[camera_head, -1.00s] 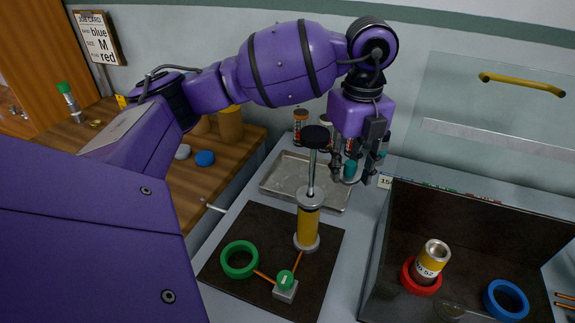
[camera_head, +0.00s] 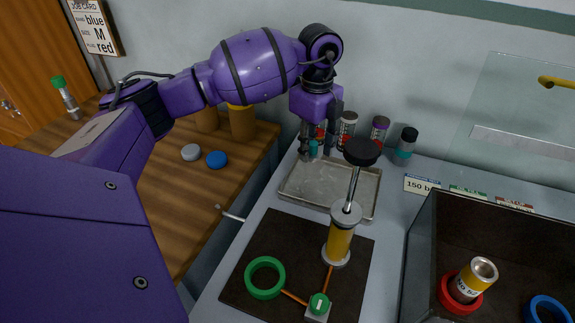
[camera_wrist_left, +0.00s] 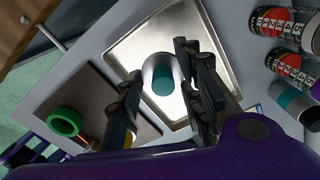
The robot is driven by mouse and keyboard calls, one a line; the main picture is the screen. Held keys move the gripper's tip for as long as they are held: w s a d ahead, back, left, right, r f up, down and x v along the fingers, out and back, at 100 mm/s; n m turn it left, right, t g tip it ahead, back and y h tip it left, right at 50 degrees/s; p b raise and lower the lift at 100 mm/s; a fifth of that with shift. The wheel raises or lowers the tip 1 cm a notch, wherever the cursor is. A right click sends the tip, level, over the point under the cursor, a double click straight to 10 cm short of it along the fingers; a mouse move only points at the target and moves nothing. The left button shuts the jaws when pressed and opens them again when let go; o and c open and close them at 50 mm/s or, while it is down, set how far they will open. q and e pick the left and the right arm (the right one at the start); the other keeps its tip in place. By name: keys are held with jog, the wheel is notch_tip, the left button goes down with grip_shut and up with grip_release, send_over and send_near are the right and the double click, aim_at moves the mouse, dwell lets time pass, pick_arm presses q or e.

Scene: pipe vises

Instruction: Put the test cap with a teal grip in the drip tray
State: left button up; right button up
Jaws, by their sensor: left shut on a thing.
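My left gripper (camera_head: 312,148) is shut on the test cap with a teal grip (camera_head: 313,149), which is small and partly hidden by the fingers in the head view. In the left wrist view the cap (camera_wrist_left: 162,80) sits between the two fingers (camera_wrist_left: 160,92), with a pale round body and a teal part. The drip tray (camera_head: 303,201) is a shallow grey metal tray. The gripper shows at its back left edge in the head view. In the left wrist view the tray (camera_wrist_left: 128,47) lies behind the cap. The gap between them is hard to judge.
A yellow pump (camera_head: 340,240) with a black knob stands upright in front of the tray on a dark mat (camera_head: 250,235), beside a green ring (camera_head: 265,278). Several capped jars (camera_head: 379,132) stand behind the tray. A dark open box (camera_head: 420,250) is at the right.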

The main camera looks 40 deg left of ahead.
aim_at(312, 144)
pick_arm(q)
notch_tip(312, 144, down, 8)
jog(key=shift+r, duration=0.25)
jog(key=shift+f, duration=0.15)
jog(key=o, duration=1.3)
jog(key=shift+c, duration=0.2)
notch_tip(312, 144, up, 12)
jog(key=shift+r, duration=0.2)
